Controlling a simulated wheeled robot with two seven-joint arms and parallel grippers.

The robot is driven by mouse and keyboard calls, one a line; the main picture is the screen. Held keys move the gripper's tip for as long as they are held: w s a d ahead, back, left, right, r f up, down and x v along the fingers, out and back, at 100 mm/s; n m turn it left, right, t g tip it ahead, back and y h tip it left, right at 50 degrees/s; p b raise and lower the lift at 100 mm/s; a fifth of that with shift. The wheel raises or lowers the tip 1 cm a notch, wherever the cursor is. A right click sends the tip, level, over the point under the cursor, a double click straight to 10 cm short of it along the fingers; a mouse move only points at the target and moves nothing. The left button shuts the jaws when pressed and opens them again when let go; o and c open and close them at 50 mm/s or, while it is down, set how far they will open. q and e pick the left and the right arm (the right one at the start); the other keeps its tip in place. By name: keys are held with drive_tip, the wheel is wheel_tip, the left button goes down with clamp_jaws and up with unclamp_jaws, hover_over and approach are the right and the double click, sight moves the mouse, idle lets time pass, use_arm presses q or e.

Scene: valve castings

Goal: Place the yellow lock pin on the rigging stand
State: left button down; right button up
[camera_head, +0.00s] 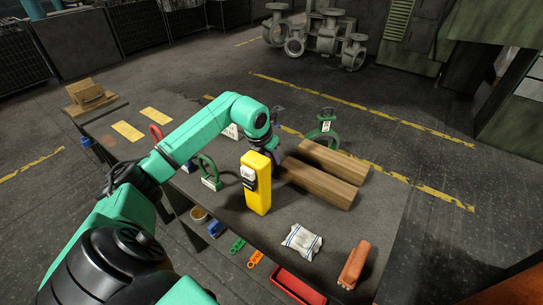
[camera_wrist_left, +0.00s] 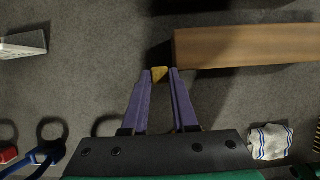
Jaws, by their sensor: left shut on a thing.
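My left gripper (camera_wrist_left: 160,76) is shut on the yellow lock pin (camera_wrist_left: 160,73); only a small yellow piece shows between the purple fingertips in the left wrist view. The tips are just left of a wooden beam's end. In the head view a tall yellow box with a grey label (camera_head: 257,190) hides the fingertips and pin. A green ring-shaped fitting with a white label (camera_head: 209,172) is left of the box, and another green labelled ring (camera_head: 323,132) stands behind the beams. I cannot tell which is the rigging stand. My right gripper is not in view.
Two wooden beams (camera_head: 325,178) lie right of the yellow box on the dark table (camera_head: 235,240). A striped cloth (camera_head: 302,240) and an orange-red block (camera_head: 354,264) lie nearer the front. A red tray (camera_head: 298,287) is below the front edge.

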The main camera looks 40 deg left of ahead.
use_arm(q)
drive_tip(key=shift+f, duration=0.15)
drive_tip(key=c, duration=0.7)
unclamp_jaws()
drive_tip(key=shift+r, duration=0.3)
drive_tip(key=shift+s+r, duration=0.1)
drive_tip(key=shift+r, duration=0.15)
drive_tip(key=b+v, duration=0.2)
drive_tip(key=v, duration=0.9)
drive_tip(key=shift+r, duration=0.15)
